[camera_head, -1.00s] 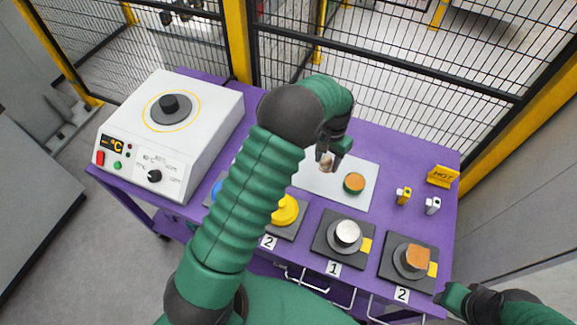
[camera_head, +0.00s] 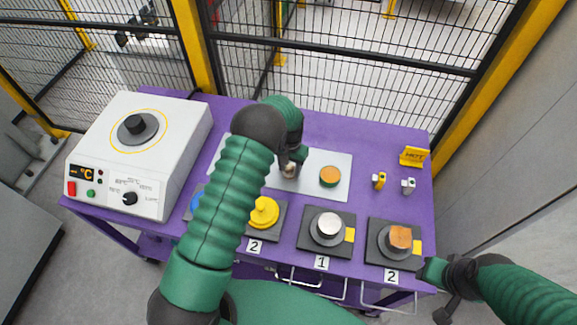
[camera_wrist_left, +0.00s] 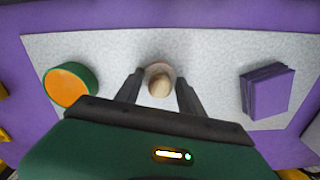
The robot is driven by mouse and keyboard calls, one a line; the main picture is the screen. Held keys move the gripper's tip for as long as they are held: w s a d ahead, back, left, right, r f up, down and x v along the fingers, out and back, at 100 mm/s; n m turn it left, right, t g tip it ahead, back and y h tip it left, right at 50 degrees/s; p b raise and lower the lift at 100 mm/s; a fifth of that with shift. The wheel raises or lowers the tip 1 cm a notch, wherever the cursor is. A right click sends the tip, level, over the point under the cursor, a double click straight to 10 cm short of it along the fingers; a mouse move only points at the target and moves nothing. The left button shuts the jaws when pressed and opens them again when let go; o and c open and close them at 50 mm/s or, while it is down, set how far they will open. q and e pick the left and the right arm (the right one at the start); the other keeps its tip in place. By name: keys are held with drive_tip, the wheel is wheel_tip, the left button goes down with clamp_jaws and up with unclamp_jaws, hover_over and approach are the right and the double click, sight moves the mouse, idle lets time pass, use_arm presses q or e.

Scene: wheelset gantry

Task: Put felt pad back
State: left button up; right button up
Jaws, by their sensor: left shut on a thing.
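My left gripper (camera_head: 290,168) is shut on a small pale round piece with a tan knob, which I take to be the felt pad (camera_wrist_left: 160,80). In the left wrist view, the fingers (camera_wrist_left: 159,88) stand on either side of it. It is at or just above the light grey mat (camera_wrist_left: 110,50); I cannot tell whether it touches. In the head view the pad (camera_head: 289,172) is partly hidden by the gripper. My right gripper (camera_head: 433,275) is at the table's right front edge, and its jaws are too small to read.
A green-rimmed orange disc (camera_head: 330,176) lies on the mat, right of the gripper. A purple square stack (camera_wrist_left: 267,90) lies on its other side. Dark stands (camera_head: 328,230) line the front. A white heater box (camera_head: 140,150) stands left. Yellow and white clips (camera_head: 379,180) are at right.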

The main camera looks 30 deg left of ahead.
sight(292, 166)
use_arm(q)
drive_tip(key=shift+d+r, duration=0.15)
drive_tip(key=shift+d, duration=0.35)
drive_tip(key=o, duration=0.9)
drive_tip(key=shift+a+f, duration=0.2)
drive_tip(key=shift+f, duration=0.05)
drive_tip(key=shift+c, duration=0.2)
drive_tip(key=o, duration=0.5)
drive_tip(key=shift+a+f, duration=0.1)
drive_tip(key=shift+a, duration=0.45)
drive_tip(key=shift+c, duration=0.2)
drive_tip(key=shift+a, duration=0.15)
drive_tip(key=shift+d, duration=0.2)
drive_tip(key=r, duration=0.2)
drive_tip(key=d+r, duration=0.1)
drive_tip(key=r, duration=0.1)
drive_tip(key=shift+w+r+b, duration=0.15)
drive_tip(key=shift+r+b, duration=0.15)
wheel_tip(292, 166, up, 8)
drive_tip(key=shift+a, duration=0.4)
use_arm(e)
drive_tip(key=shift+d+f, duration=0.2)
drive_tip(key=shift+f, duration=0.35)
